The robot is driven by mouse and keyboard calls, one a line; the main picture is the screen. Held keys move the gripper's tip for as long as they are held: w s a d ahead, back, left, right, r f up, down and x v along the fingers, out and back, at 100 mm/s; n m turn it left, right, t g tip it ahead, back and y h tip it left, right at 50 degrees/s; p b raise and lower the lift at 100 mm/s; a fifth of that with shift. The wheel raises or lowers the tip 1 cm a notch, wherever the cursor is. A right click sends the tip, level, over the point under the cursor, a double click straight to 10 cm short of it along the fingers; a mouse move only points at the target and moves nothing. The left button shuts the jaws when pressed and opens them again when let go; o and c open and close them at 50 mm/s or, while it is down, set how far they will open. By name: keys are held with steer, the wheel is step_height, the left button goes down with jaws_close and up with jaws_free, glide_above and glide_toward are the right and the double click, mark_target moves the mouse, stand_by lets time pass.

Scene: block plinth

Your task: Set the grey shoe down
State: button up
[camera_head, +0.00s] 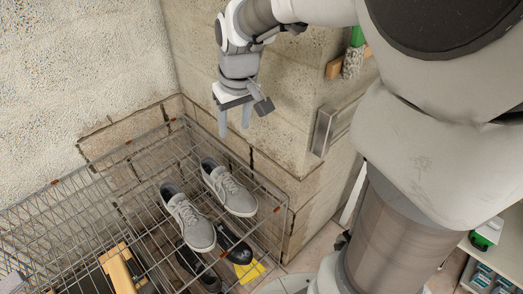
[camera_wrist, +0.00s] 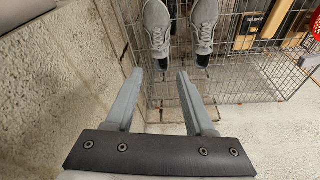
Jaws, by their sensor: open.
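Two grey shoes with pale soles lie side by side in the wire cart; the right one (camera_head: 229,188) is nearer the wall corner, the left one (camera_head: 188,216) nearer the cart's middle. Both also show at the top of the wrist view, one at left (camera_wrist: 157,25) and one at right (camera_wrist: 204,20). They seem to rest on an upper wire level of the cart (camera_head: 285,215). My gripper (camera_head: 235,130) is open and empty, pointing down above the cart's back edge, apart from both shoes. Its two fingers (camera_wrist: 172,76) show nothing between them.
Black shoes (camera_head: 234,246) and a yellow item (camera_head: 249,270) lie lower in the cart. A wooden piece (camera_head: 120,266) is at the left. A stone wall (camera_head: 295,110) stands close behind my gripper, with a metal box (camera_head: 333,128) and a green-handled brush (camera_head: 356,38) on it.

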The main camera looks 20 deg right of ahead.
steer(key=s+r+m+t, duration=0.1)
steer(key=s+r, duration=0.1)
steer(key=s, duration=0.6)
steer(key=s+r+m+t, duration=0.1)
steer(key=s+r, duration=0.2)
steer(key=s, duration=0.6)
steer(key=shift+s+d+t, duration=0.25)
steer(key=shift+t, duration=0.05)
steer(key=shift+r, duration=0.15)
steer(key=shift+r+p, duration=0.9)
steer(key=shift+p, duration=0.1)
steer(key=shift+a, duration=0.2)
